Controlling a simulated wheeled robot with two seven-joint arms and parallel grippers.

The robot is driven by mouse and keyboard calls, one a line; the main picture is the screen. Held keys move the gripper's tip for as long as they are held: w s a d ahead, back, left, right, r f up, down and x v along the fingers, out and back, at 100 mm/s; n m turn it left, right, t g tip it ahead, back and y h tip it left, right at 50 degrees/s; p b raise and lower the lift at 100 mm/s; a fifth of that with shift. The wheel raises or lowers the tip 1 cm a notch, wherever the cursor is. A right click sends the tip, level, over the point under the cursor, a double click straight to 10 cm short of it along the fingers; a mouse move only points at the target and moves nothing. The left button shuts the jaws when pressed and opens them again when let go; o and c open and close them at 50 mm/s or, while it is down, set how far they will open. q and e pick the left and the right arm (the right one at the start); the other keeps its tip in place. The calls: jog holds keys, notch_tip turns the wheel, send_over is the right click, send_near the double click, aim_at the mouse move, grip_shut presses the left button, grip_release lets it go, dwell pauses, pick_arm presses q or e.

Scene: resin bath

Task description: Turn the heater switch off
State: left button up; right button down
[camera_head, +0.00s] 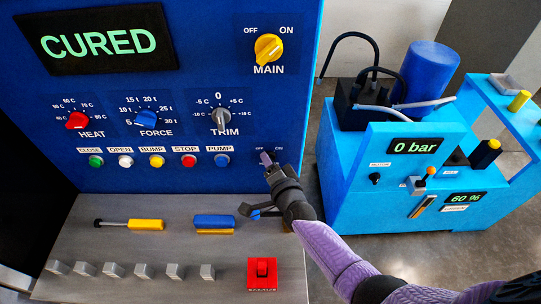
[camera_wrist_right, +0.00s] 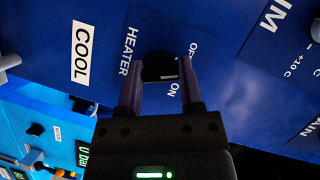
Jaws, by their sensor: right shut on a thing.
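The heater switch (camera_wrist_right: 158,66) is a small dark round knob on the blue panel, beside the labels HEATER, OFF and ON in the right wrist view. My right gripper (camera_wrist_right: 160,80) has its two fingers on either side of the knob and is shut on it. A thin pale mark shows at the knob's edge near ON, but I cannot tell its setting for sure. In the head view my right gripper (camera_head: 266,160) reaches the panel just below the small OFF and ON labels, and it covers the knob. My left gripper is not in view.
The yellow MAIN knob (camera_head: 268,48), the TRIM knob (camera_head: 220,116) and the blue PUMP button (camera_head: 222,160) are on the same panel. A grey shelf (camera_head: 110,222) with tools and a red switch (camera_head: 262,272) lies below. A blue pump unit (camera_head: 400,215) stands to the right.

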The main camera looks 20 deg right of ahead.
jog(key=n+g+h+p, duration=0.1)
jog(key=n+p, duration=0.2)
dwell(0.6)
jog(key=shift+c, duration=2.4)
grip_release()
jog(key=shift+o, duration=1.1)
